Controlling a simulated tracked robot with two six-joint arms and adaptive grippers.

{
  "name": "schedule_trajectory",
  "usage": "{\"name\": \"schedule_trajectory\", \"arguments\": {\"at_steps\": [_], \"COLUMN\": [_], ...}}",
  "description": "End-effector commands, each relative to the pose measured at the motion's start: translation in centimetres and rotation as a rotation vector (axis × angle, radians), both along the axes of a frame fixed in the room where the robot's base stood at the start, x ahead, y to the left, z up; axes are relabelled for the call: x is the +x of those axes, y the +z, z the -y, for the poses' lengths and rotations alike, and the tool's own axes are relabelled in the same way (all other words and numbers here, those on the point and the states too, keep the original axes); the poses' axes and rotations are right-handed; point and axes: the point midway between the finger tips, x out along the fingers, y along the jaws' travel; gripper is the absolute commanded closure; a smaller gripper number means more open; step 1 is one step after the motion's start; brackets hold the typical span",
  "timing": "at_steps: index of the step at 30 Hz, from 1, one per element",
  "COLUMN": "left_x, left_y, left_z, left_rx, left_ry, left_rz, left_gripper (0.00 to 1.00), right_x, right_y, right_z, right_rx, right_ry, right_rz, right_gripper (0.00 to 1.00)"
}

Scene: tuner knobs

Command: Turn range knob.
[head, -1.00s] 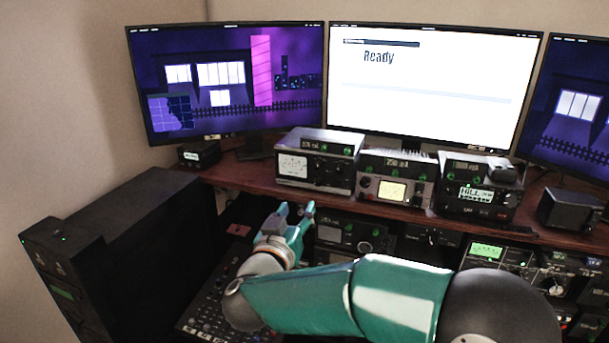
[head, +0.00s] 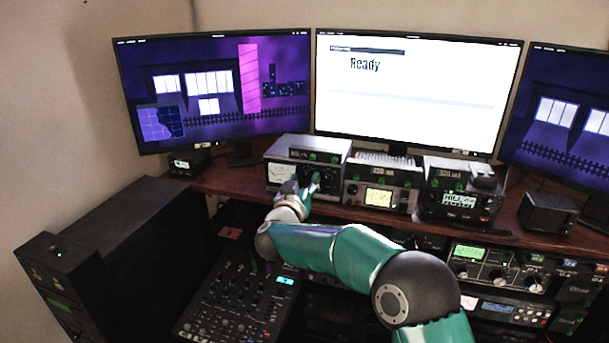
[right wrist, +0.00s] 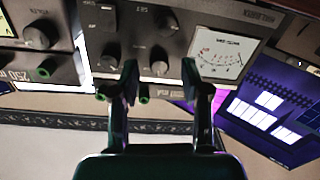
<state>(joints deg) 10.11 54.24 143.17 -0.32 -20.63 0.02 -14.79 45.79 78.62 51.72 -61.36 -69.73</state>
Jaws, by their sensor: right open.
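The tuner unit with a white meter, leftmost on the shelf, shows in the head view (head: 332,150) and upside down in the right wrist view (right wrist: 200,22). Its face carries several dark knobs; one knob (right wrist: 160,63) lies between my fingers in the picture, another (right wrist: 113,53) beside the left-hand finger. Their labels are too small to tell which is the range knob. My right gripper (right wrist: 160,78) is open and empty, its fingertips close to the panel; contact cannot be told. In the head view my right gripper (head: 304,188) covers part of the unit's front. My left gripper is out of view.
Two more units stand to the right on the shelf: one with a yellow meter (head: 381,183) and one with a lit display (head: 462,195). A mixer (head: 235,305) lies below left. Monitors (head: 415,90) stand behind. A rack (head: 500,267) sits under the shelf.

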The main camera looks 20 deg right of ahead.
Motion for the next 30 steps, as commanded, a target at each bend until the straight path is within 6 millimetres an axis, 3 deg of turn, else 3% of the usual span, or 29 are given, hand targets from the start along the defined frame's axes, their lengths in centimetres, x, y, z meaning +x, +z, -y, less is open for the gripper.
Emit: {"name": "schedule_trajectory", "arguments": {"at_steps": [12,14,21,30], "left_x": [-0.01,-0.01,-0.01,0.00], "left_y": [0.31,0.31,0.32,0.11], "left_z": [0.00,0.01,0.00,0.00], "left_rx": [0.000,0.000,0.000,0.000], "left_ry": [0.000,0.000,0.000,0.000], "left_rz": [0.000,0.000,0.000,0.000], "left_gripper": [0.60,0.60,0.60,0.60], "right_x": [0.85,0.85,0.84,0.84], "right_y": [-0.06,-0.06,-0.05,-0.10], "right_z": [0.51,0.49,0.46,0.39], "right_rx": [-0.001,-0.001,-0.001,0.012], "right_ry": [0.001,0.001,0.001,0.002], "right_rz": [-0.001,-0.001,-0.001,0.008], "right_gripper": [0.53,0.60,1.00,1.00]}}
